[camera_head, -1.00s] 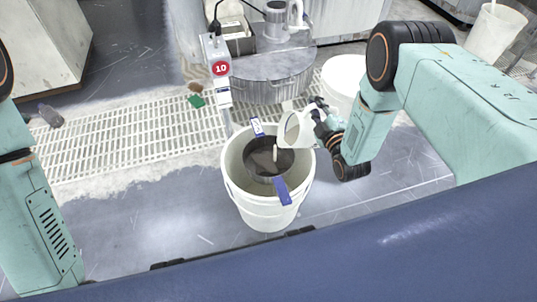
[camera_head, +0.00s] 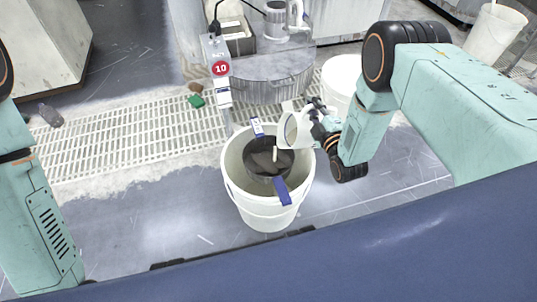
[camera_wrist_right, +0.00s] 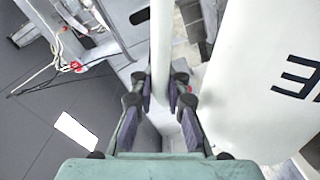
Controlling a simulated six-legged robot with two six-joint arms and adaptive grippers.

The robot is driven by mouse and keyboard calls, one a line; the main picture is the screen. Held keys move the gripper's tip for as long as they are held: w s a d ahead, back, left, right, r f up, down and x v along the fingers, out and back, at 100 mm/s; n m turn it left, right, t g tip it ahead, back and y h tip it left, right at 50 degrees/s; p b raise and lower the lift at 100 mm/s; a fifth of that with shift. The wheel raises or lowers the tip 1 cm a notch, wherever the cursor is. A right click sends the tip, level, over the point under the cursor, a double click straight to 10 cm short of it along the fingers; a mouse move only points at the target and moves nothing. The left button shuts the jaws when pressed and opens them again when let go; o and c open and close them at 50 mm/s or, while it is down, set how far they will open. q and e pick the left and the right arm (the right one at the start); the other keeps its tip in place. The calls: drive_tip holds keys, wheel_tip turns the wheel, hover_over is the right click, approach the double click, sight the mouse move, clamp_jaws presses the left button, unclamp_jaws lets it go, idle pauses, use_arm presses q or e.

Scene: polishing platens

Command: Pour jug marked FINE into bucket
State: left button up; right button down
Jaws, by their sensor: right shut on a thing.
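The white jug (camera_head: 291,130) is tipped on its side over the white bucket (camera_head: 268,213), its mouth facing left. A pale stream falls from it to the dark insides of the bucket. My right gripper (camera_head: 318,112) is shut on the jug's handle. In the right wrist view, the fingers (camera_wrist_right: 161,92) close on the white handle, and the jug's side (camera_wrist_right: 262,85) shows part of dark lettering, an "E" among it. The rest of the marking is hidden. My left gripper is out of view; only my left arm shows at the left edge.
Behind stand a round grey platen machine (camera_head: 273,78), a sign post marked 10 (camera_head: 220,69) and a second white bucket (camera_head: 341,78). A green item (camera_head: 196,102) lies on the floor grating.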

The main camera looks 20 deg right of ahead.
drive_tip(key=shift+a+r+n, duration=0.1)
drive_tip(key=shift+a+n, duration=0.4)
drive_tip(key=shift+a, duration=0.15)
idle(0.9)
